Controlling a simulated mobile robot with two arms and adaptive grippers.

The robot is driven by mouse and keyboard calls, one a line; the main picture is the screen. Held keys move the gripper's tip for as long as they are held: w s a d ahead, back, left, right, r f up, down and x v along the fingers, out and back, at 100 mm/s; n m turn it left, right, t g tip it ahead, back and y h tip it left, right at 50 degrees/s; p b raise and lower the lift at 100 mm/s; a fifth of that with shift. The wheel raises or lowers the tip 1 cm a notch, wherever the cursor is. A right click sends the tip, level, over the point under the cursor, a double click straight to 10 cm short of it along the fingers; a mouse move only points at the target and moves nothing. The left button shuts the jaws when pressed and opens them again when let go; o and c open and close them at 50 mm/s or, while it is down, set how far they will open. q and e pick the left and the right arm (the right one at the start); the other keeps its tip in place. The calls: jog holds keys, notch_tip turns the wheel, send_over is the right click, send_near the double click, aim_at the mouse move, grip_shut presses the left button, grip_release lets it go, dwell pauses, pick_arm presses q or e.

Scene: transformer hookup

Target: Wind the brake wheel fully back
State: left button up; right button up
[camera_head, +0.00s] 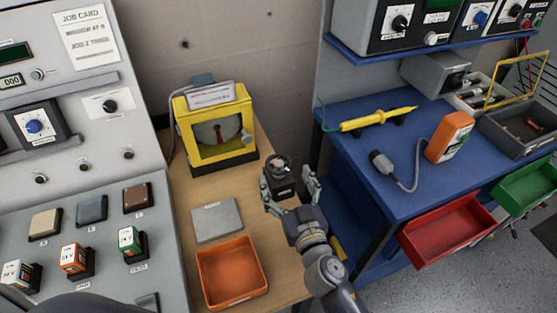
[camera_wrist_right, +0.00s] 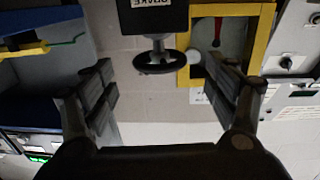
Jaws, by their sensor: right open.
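The brake wheel (camera_head: 279,163) is a small dark handwheel on top of a black brake box (camera_head: 279,188), which stands on the wooden bench top. In the right wrist view the wheel (camera_wrist_right: 160,66) shows as a black ring on a short grey stem, with the labelled box (camera_wrist_right: 152,14) behind it. My right gripper (camera_head: 292,195) is open and empty, just on the near side of the box. In the right wrist view its two fingers (camera_wrist_right: 158,82) stand apart on either side of the wheel, with no contact visible. My left gripper is in neither view.
A yellow-framed gauge (camera_head: 179,130) stands behind and left of the brake box. A grey plate (camera_head: 217,220) and an orange tray (camera_head: 203,285) lie on the bench to the left. A blue workbench (camera_head: 350,160) with open drawers is at the right.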

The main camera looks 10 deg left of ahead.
aim_at(275, 154)
jog(key=x, duration=0.6)
jog(key=shift+w+a, duration=0.15)
jog(key=shift+w, duration=0.15)
jog(key=c, duration=1.1)
